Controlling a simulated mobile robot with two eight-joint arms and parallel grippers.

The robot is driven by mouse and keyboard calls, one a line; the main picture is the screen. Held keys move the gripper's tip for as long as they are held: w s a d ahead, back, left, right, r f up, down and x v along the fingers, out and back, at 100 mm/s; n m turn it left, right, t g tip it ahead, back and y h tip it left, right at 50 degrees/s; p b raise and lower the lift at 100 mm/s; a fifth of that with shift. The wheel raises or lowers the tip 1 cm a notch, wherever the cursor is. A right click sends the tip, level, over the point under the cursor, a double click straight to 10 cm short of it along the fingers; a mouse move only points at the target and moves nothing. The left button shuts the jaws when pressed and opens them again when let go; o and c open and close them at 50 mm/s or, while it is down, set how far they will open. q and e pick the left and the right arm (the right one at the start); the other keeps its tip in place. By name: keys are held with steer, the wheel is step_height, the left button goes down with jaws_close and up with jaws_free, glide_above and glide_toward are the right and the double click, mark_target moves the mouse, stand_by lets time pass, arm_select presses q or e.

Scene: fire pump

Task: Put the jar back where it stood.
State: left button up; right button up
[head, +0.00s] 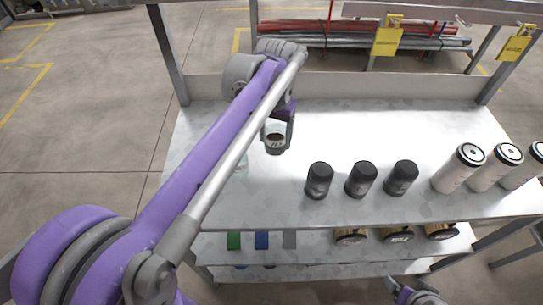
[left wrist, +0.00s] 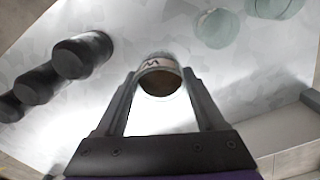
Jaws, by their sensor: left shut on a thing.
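The jar (head: 275,144), dark-bottomed with a pale label band, is in my left gripper (head: 279,122) over the left part of the top shelf. In the left wrist view the jar (left wrist: 160,78) sits between the two fingers, which close on it from both sides. I cannot tell how far it is above the shelf. Two pale greenish jars show at the top of the left wrist view, one nearer (left wrist: 215,28) and one cut by the edge (left wrist: 275,7). In the head view my arm mostly hides that spot. My right gripper (head: 412,292) is low at the bottom edge, its jaws unclear.
Several black canisters (head: 361,179) stand in a row right of the jar, with white canisters (head: 459,168) farther right. The top shelf (head: 370,125) is bare behind them. The lower shelf holds colored blocks (head: 261,240) and tan cans (head: 397,234).

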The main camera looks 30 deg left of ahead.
mark_target(275, 151)
arm_select(q)
steer(key=shift+w+f, duration=0.1)
steer(key=shift+f, duration=0.1)
steer(key=f, duration=0.5)
steer(key=shift+s, duration=0.2)
steer(key=shift+f, duration=2.2)
steer(key=shift+b, duration=0.3)
steer(key=shift+f, duration=0.2)
steer(key=o, duration=1.5)
steer(key=shift+c, duration=0.2)
